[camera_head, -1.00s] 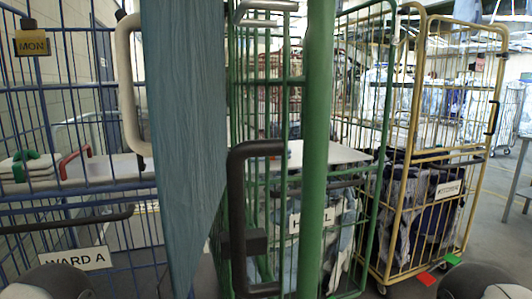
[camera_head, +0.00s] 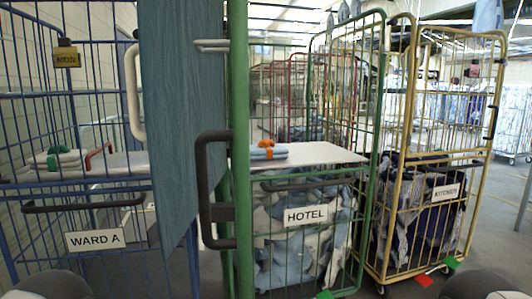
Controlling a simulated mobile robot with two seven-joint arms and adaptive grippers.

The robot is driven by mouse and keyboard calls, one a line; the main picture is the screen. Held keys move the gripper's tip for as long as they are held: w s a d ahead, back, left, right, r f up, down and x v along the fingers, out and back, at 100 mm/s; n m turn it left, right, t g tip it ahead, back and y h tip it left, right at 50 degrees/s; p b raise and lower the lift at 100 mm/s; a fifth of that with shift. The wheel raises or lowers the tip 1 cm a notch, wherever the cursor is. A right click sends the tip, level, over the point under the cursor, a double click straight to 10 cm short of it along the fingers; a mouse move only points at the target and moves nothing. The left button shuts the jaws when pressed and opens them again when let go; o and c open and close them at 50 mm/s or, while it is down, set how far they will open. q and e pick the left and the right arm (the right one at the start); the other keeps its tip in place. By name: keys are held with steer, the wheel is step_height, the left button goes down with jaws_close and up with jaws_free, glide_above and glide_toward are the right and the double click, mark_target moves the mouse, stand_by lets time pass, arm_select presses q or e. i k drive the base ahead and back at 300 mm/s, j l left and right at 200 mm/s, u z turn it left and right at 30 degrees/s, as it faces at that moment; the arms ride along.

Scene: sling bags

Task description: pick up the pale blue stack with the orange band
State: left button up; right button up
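The pale blue stack (camera_head: 262,155) lies flat, with an orange band (camera_head: 266,143) around it. It is on the white shelf (camera_head: 325,154) of the green HOTEL cage (camera_head: 375,160), near the shelf's left end. The green upright with a dark handle (camera_head: 205,185) stands just left of the stack, close to it in the picture. Neither gripper shows; only grey rounded parts, probably of my arms, show at the bottom corners.
A blue-grey hanging panel (camera_head: 182,110) and the blue WARD A cage (camera_head: 30,200) are at left. That cage holds a pale stack with a green band (camera_head: 53,162). The yellow KITCHEN cage (camera_head: 405,190) stands at right. Floor is free at far right.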

mark_target(266, 150)
steer(key=l+u, duration=0.35)
steer(key=u, duration=0.15)
steer(key=i+l+u, duration=0.1)
steer(key=l+u, duration=0.6)
steer(key=l, duration=0.2)
steer(key=l+u, duration=0.65)
steer(key=l, duration=1.3)
